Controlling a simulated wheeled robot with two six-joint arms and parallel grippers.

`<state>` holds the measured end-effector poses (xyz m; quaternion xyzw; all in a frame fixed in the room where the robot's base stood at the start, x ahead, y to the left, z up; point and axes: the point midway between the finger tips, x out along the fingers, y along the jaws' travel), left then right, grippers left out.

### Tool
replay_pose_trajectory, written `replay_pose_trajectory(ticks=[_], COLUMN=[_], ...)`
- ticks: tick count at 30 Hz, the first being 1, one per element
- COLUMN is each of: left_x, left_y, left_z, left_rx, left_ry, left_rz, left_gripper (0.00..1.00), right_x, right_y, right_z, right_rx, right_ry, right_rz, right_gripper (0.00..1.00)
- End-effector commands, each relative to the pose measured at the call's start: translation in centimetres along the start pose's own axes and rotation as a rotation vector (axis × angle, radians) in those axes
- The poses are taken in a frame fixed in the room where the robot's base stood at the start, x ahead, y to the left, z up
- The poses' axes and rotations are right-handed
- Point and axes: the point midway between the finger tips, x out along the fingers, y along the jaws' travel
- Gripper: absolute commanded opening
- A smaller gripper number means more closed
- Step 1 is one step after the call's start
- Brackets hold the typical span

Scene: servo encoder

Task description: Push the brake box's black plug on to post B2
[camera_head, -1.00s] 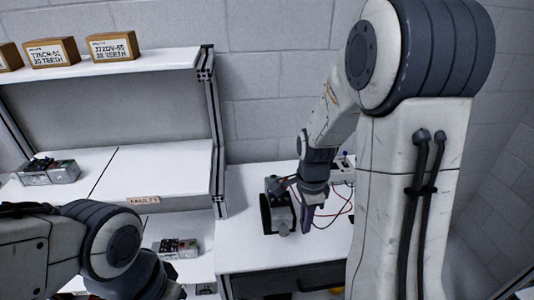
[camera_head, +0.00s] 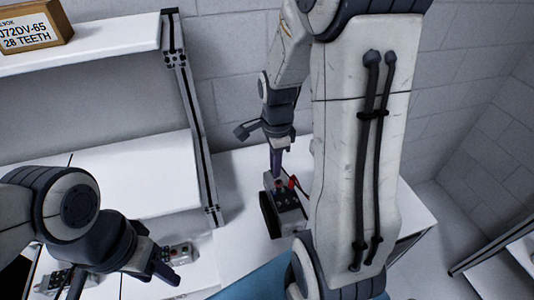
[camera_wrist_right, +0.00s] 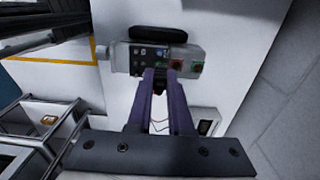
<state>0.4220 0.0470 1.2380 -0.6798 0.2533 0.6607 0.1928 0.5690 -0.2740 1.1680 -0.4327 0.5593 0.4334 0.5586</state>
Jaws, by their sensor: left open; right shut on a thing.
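My right gripper (camera_head: 277,170) points down at the top of a grey unit (camera_head: 289,217) with a black wheel on its left side. In the right wrist view its purple fingers (camera_wrist_right: 162,73) are shut on a small dark piece (camera_wrist_right: 160,88), likely the black plug, mostly hidden between them. The fingertips overlap the unit's panel (camera_wrist_right: 150,54); I cannot tell whether the plug touches a post. Post labels are unreadable. A red plug (camera_head: 292,182) with a red lead is at the unit's top. My left gripper (camera_head: 122,276) is open and empty at the lower left.
A pale box (camera_wrist_right: 208,121) with a dark window, possibly the brake box, stands beyond the fingers, with a thin red lead (camera_wrist_right: 157,125) nearby. A shelf rack post (camera_head: 190,110) rises left of the bench (camera_head: 235,190). Another grey unit (camera_head: 180,252) lies low near my left gripper.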

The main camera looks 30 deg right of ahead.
Motion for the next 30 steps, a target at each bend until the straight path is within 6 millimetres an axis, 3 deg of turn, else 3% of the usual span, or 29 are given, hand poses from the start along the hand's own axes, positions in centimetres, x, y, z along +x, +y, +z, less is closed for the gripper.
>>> replay_pose_trajectory(ticks=[8,30], left_x=[0.9,5.5], left_y=[-0.1,-0.4], left_z=[0.1,0.3], left_rx=[-0.001,-0.008], left_ry=[0.0,0.0], left_rz=[0.0,0.0], left_gripper=[0.5,0.5], right_x=[0.9,6.0], right_y=[0.1,0.1], right_z=[-0.3,-0.1], right_rx=[0.005,0.001], right_ry=[0.0,0.0], right_rz=[0.0,0.002], right_gripper=[0.0,0.0])
